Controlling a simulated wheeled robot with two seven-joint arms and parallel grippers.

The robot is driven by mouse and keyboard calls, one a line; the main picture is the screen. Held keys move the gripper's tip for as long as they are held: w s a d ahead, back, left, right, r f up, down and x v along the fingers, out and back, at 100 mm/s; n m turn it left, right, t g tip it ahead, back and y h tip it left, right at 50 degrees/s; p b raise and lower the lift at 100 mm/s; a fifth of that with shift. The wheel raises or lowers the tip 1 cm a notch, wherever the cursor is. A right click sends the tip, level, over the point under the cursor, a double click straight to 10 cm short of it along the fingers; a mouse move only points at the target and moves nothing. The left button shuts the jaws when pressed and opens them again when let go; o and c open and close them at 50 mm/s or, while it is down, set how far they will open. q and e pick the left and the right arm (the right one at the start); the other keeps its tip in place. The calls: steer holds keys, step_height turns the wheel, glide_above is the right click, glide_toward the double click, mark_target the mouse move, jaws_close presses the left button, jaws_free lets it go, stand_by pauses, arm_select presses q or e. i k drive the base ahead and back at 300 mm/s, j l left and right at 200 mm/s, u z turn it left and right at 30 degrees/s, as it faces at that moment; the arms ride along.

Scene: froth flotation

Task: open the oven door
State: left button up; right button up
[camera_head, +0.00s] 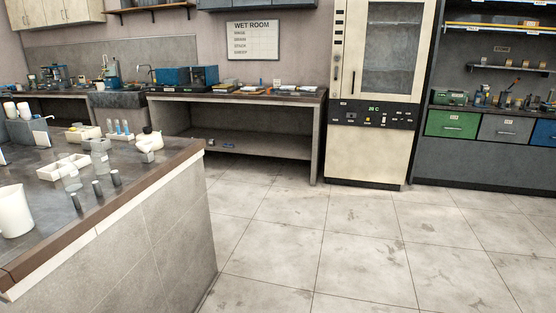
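The oven is most likely the tall cream cabinet (366,155) against the back wall, right of centre. Its upper door (427,60) has a large glass window (390,50) and looks closed. A thin dark vertical handle (353,83) is on the left side of the door. Neither of my grippers is in view.
A counter (195,175) with cups, trays and small bottles fills the left foreground. The tiled floor (370,230) is clear up to the cabinet. A bench (318,140) stands left of the cabinet, and a grey unit (480,165) with coloured drawers stands right of it.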

mark_target(357, 12)
steer(key=i+l, duration=0.1)
steer(key=i, duration=5.7)
steer(key=j, duration=0.1)
